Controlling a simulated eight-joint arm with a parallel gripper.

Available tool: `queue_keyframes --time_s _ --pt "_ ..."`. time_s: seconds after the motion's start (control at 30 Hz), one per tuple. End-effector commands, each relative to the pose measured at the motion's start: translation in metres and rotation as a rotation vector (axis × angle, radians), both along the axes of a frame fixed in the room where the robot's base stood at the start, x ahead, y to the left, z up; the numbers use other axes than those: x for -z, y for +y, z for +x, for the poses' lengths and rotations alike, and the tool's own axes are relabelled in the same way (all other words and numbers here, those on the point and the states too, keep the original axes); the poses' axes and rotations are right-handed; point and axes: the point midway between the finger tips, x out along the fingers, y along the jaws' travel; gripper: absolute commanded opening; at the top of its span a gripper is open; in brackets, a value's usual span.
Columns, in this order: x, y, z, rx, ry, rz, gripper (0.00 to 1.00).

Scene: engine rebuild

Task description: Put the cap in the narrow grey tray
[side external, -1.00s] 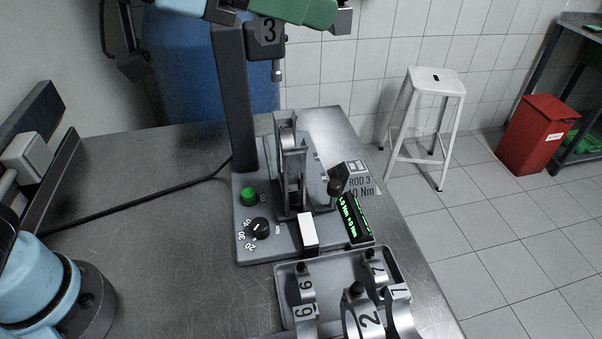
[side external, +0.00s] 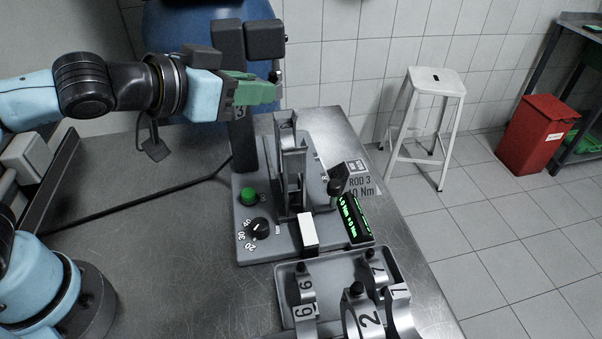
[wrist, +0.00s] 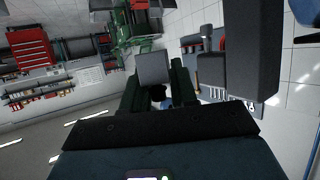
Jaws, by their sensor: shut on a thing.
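My gripper (side external: 252,90), with green fingers, reaches in from the left at the height of the upright post and is well above the bench. It is shut on a grey piece (wrist: 152,68), seen between the fingers in the wrist view; I take this for the cap. In the side view the piece is mostly hidden, though a dark part marked 3 (side external: 239,112) shows just below the fingers. A grey tray (side external: 284,291) at the front holds several numbered caps; I cannot tell whether it is the narrow one.
The post's dark head (side external: 265,38) overhangs close by my gripper. The fixture (side external: 290,170) with a rod stands below, with a green button (side external: 248,196), a dial (side external: 258,229) and a lit display (side external: 355,217). The bench (side external: 150,240) to the left is mostly clear, apart from a cable.

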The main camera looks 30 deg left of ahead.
Motion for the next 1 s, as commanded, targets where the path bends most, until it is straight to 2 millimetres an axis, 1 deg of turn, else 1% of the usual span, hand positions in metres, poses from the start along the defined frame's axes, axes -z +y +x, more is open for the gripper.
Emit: queue_keyframes --time_s 0.03,0.1,0.2,0.3,0.4,0.67,0.77,0.87,1.0 --pt "0.013 0.012 0.000 -0.044 -0.001 0.001 0.00" --pt "0.027 0.028 -0.001 -0.098 0.000 0.001 0.00" --pt "0.042 0.046 -0.003 -0.161 0.000 0.001 0.00" --pt "0.051 0.057 -0.006 -0.201 -0.001 0.000 0.00" --pt "0.056 0.064 -0.008 -0.224 0.000 0.000 0.00" --pt "0.057 0.065 -0.009 -0.228 0.000 -0.001 0.00" --pt "0.054 0.064 -0.008 -0.227 0.000 -0.001 0.00" --pt "0.047 0.064 -0.008 -0.227 0.000 -0.001 0.00" --pt "0.027 0.064 -0.009 -0.226 0.000 -0.001 0.00"
